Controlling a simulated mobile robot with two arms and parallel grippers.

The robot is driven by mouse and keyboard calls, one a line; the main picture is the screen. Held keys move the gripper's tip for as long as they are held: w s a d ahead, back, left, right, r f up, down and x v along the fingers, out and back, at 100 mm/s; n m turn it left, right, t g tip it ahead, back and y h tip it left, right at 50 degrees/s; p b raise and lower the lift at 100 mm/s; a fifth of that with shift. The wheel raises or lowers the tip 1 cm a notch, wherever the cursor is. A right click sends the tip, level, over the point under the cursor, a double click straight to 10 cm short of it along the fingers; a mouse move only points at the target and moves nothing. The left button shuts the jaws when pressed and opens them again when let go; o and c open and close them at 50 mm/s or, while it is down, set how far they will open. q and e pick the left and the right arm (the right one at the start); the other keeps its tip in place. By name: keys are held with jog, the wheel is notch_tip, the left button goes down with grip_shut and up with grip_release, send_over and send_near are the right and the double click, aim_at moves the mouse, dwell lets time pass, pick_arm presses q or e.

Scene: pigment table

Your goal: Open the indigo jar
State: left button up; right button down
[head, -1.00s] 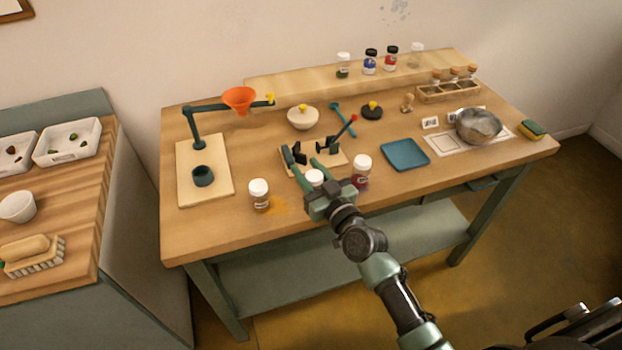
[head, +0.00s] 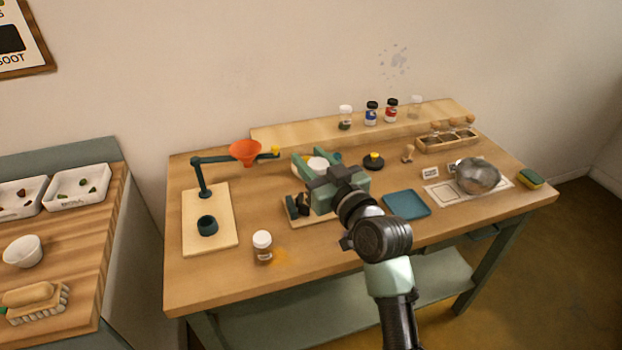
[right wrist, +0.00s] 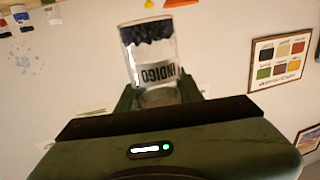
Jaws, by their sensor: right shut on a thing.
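My right gripper (head: 316,163) is shut on the indigo jar (right wrist: 150,60), in the middle of the table area. The right wrist view shows the jar as clear glass with an upside-down INDIGO label and dark pigment at the picture's top end. A white cap (head: 317,167) shows between the fingers in the head view; the gripper hides most of the jar there. A wooden board with a black clamp-like fixture (head: 298,204) stands just below the gripper in the picture, partly covered by it. My left gripper is not in view.
A brown jar with a white cap (head: 262,246) stands at the front beside an orange powder spill. A funnel stand (head: 201,174) is on the left. A blue tray (head: 406,204) and metal bowl (head: 478,177) are on the right. Several jars stand on the rear shelf.

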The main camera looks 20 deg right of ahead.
jog(key=shift+r, duration=0.55)
jog(key=c, duration=2)
grip_release()
grip_shut()
jog(key=shift+s+f, duration=0.2)
jog(key=shift+f, duration=0.1)
jog(key=s+d+f+m+h, duration=0.1)
jog(key=s+f, duration=0.4)
jog(key=s, duration=0.6)
jog(key=s+d+f+m+h, duration=0.1)
jog(key=s+f+h, duration=0.2)
jog(key=s, duration=0.8)
notch_tip(320, 180, down, 2)
jog(key=shift+s+d+f+m, duration=0.1)
jog(key=shift+s+d+m, duration=0.2)
jog(key=shift+d, duration=0.1)
